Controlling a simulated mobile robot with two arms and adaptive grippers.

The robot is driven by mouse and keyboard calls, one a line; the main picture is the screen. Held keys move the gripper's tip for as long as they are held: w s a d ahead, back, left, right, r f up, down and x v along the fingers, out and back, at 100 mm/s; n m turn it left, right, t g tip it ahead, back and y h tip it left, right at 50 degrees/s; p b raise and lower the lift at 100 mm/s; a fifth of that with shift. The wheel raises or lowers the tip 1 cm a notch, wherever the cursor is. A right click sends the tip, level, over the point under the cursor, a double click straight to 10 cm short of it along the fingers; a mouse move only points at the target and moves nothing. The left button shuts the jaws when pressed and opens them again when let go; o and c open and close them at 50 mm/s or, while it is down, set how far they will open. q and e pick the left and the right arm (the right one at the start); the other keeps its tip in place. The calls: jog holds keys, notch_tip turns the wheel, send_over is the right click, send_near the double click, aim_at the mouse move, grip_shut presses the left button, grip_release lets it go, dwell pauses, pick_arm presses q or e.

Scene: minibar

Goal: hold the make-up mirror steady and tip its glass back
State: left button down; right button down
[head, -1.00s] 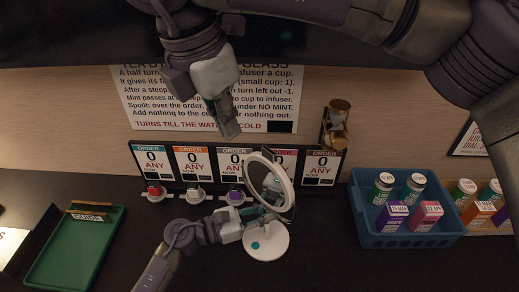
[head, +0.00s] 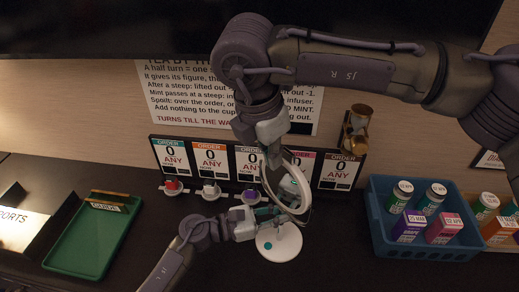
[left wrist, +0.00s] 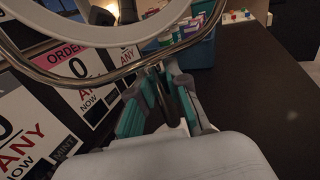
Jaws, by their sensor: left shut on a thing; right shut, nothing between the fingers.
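The white make-up mirror stands on the dark counter in the head view, its round base (head: 279,245) flat and its round framed glass (head: 291,186) above, tilted and seen at an angle. My left gripper (head: 268,215) is shut on the mirror's stem, just below the ring. In the left wrist view its fingers (left wrist: 165,98) close around the stem, with the mirror's ring (left wrist: 60,75) above them. My right gripper (head: 273,163) points down, shut and empty, at the upper left rim of the glass. I cannot tell whether it touches the rim.
Order cards (head: 210,160) stand behind the mirror, with small coloured-top items (head: 211,190) in front. A gold-and-dark hourglass-like object (head: 356,130) is behind right. A blue crate (head: 400,243) of bottles and boxes stands right, a green tray (head: 85,245) left.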

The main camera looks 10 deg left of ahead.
jog(key=shift+w+d, duration=0.5)
jog(key=shift+w, duration=0.05)
jog(key=shift+d, duration=0.1)
jog(key=shift+w+d+g+y, duration=0.2)
jog(key=shift+w+g+y, duration=0.05)
jog(key=shift+g+y, duration=0.35)
jog(key=w+d+g+y, duration=0.4)
jog(key=shift+w+d+f, duration=0.2)
jog(key=shift+f, duration=0.15)
dwell(0.3)
dwell(0.5)
